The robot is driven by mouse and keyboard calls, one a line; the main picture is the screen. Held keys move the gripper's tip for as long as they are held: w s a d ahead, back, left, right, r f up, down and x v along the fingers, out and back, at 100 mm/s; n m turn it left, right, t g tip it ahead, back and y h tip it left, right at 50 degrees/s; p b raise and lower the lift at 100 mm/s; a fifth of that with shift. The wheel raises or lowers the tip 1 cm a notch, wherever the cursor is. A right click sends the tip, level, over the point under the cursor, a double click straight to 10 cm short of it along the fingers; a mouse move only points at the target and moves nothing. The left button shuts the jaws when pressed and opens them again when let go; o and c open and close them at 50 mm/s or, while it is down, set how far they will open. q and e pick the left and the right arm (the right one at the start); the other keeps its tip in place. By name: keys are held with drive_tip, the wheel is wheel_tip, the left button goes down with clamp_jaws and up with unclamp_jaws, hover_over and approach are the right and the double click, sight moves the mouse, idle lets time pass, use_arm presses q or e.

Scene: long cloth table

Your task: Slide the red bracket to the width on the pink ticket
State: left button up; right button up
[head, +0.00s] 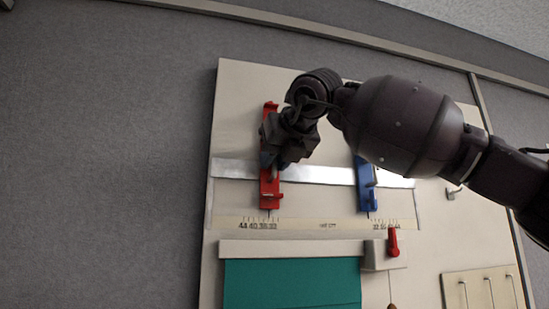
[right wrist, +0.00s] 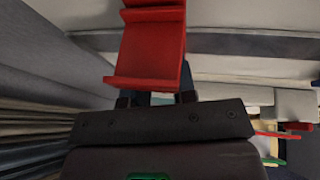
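The red bracket (head: 270,190) sits upright across the silver rail on the board, left of the blue bracket (head: 366,185). My right gripper (head: 272,163) is at the red bracket's middle and hides part of it. In the right wrist view the red bracket (right wrist: 150,50) fills the top centre. The fingers (right wrist: 157,97) show as two dark, separated shapes just below it, partly hidden. I cannot tell whether they press on the bracket. A number scale (head: 260,224) runs below the rail. I see no pink ticket. My left gripper is not in view.
The silver rail (head: 320,175) is clear between the two brackets. Below the scale is a teal sheet (head: 290,284) under a pale bar, with a red lever (head: 393,242) at its right. Hooks (head: 488,292) are at the lower right.

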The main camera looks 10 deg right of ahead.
clamp_jaws()
drive_tip(key=a, duration=0.3)
drive_tip(key=shift+s+a+b, duration=0.15)
drive_tip(key=shift+s+b, duration=0.1)
drive_tip(key=shift+b, duration=0.15)
drive_tip(key=shift+o, duration=1.1)
unclamp_jaws()
drive_tip(key=shift+d, duration=0.2)
